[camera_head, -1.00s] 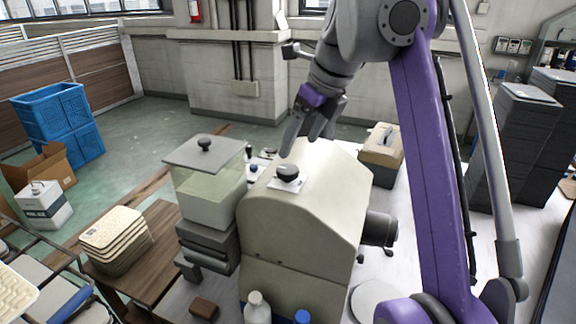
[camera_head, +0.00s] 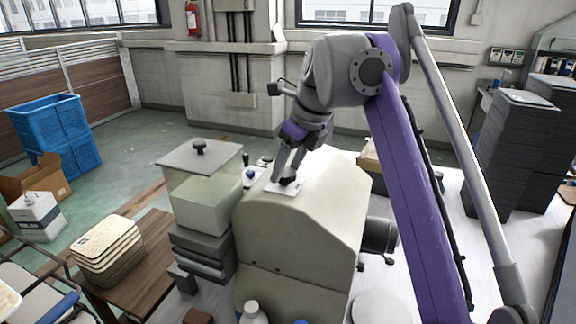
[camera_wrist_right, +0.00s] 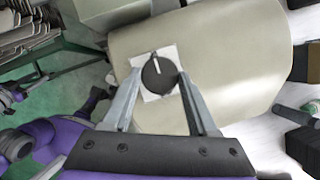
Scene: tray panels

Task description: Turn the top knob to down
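The top knob (camera_head: 289,179) is a round black knob on a white square plate (camera_head: 274,188), on top of the beige machine (camera_head: 300,236). In the right wrist view the knob (camera_wrist_right: 159,77) shows a white line pointing to the picture's top, slightly left. My right gripper (camera_head: 285,176) is at the knob, fingers pointing down. In the right wrist view its two fingers (camera_wrist_right: 160,80) stand apart, one on each side of the knob; contact cannot be told. In the head view the fingers partly hide the knob. My left gripper is not in view.
A clear container with a grey lid (camera_head: 200,155) stands left of the machine. Small levers with a blue knob (camera_head: 250,173) are beside it. A bottle (camera_head: 252,313) is at the front. A brown-and-beige case (camera_head: 370,160) lies behind the machine.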

